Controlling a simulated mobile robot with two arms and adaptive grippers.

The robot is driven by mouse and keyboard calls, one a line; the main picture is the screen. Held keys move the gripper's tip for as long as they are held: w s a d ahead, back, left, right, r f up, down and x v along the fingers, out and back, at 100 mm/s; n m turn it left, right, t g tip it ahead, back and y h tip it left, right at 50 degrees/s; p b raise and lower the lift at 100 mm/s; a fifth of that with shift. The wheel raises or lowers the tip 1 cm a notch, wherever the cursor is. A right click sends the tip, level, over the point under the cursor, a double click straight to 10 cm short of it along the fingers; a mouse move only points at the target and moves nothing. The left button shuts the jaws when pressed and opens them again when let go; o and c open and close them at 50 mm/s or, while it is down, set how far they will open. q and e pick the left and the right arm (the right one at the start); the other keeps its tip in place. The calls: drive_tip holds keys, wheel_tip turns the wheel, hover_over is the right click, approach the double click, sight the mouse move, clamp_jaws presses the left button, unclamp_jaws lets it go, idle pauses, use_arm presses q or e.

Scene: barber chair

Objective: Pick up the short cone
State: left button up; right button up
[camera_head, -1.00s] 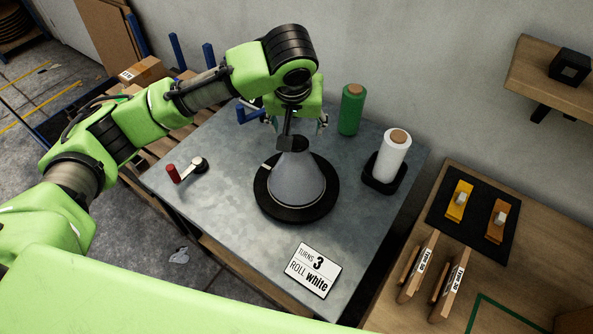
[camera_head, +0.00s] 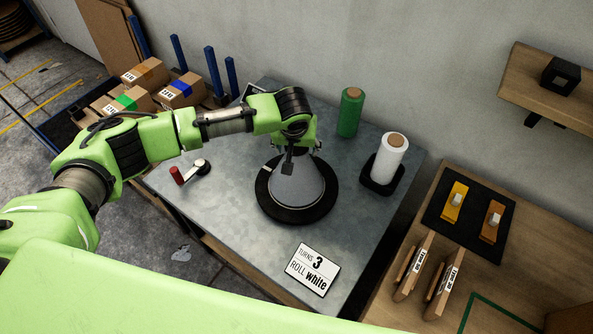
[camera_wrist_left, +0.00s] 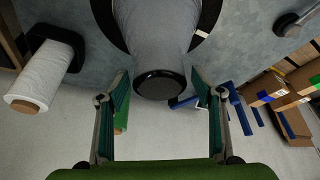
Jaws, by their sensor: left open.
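The grey cone (camera_head: 300,187) with a black cap stands on a round black base (camera_head: 290,214) in the middle of the metal table. In the left wrist view the cone (camera_wrist_left: 154,35) shows with its black cap (camera_wrist_left: 159,85) between the fingers' lines. My left gripper (camera_head: 288,160) is over the cone's top in the head view and hides the cap there. In the left wrist view the open left gripper (camera_wrist_left: 160,76) has one finger on each side of the cap, with gaps on both sides. My right gripper is not in view.
A crank with a red handle (camera_head: 178,175) lies left of the base. A green roll (camera_head: 350,113) and a white roll (camera_head: 389,160) stand to the right. A sign (camera_head: 313,270) reading "TURNS 3 ROLL white" lies in front. Boxes (camera_head: 181,88) sit behind left.

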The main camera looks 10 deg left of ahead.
use_arm(q)
drive_tip(key=shift+w+f, duration=0.1)
drive_tip(key=shift+f, duration=0.05)
clamp_jaws()
